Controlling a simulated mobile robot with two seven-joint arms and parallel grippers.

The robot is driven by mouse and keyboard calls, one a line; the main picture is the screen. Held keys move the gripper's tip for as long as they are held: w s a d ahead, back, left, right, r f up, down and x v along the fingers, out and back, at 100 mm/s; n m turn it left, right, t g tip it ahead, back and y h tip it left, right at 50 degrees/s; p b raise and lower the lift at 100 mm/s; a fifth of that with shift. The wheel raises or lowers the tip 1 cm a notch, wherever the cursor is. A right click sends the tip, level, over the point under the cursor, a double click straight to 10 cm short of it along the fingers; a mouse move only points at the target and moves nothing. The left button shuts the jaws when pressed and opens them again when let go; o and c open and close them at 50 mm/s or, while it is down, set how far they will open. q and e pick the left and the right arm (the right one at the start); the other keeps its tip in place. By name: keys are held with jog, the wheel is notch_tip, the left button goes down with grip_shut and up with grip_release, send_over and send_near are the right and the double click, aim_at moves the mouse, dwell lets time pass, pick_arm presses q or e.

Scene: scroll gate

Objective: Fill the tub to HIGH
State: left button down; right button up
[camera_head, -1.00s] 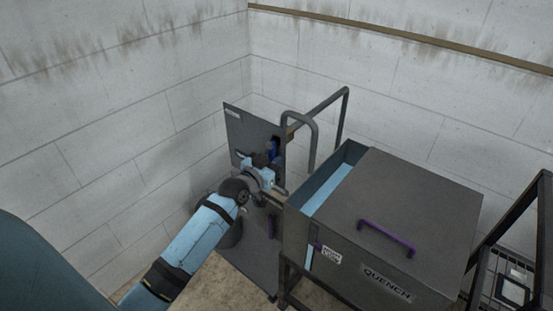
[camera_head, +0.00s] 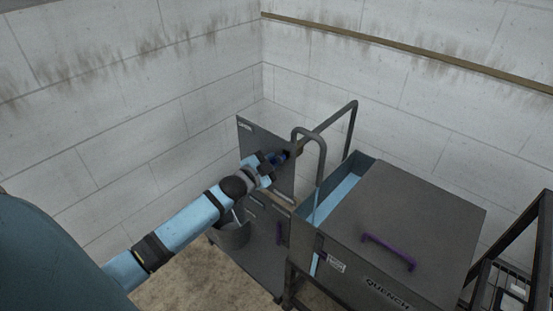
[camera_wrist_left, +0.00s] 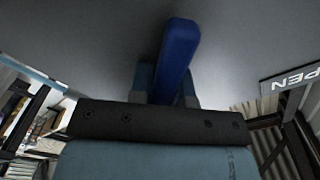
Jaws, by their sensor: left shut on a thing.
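The tub is a dark grey tank marked QUENCH (camera_head: 388,292), with a light blue strip of water (camera_head: 335,200) visible beside its lid. A bent grey spout pipe (camera_head: 321,165) stands over its left end. A grey upright panel (camera_head: 257,140) stands left of the pipe. My left gripper (camera_head: 275,160) is at the panel, shut on a blue handle (camera_head: 282,156). In the left wrist view the blue handle (camera_wrist_left: 177,58) runs up from between the fingers (camera_wrist_left: 165,92). A label (camera_wrist_left: 295,80) there reads "PEN", its start cut off. My right gripper is out of view.
The lid has a purple handle (camera_head: 388,251). A black frame (camera_head: 510,240) is at the right. Walls close in the back and left.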

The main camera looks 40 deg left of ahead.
pick_arm(q)
jog(key=shift+a+r+m+p, duration=0.35)
jog(key=shift+m+p, duration=0.05)
jog(key=shift+m, duration=0.5)
jog(key=c, duration=1.1)
grip_release()
jog(key=shift+s, duration=0.1)
jog(key=s, duration=0.9)
jog(key=s+a, duration=0.1)
jog(key=s, duration=0.3)
jog(key=shift+s+b, duration=0.3)
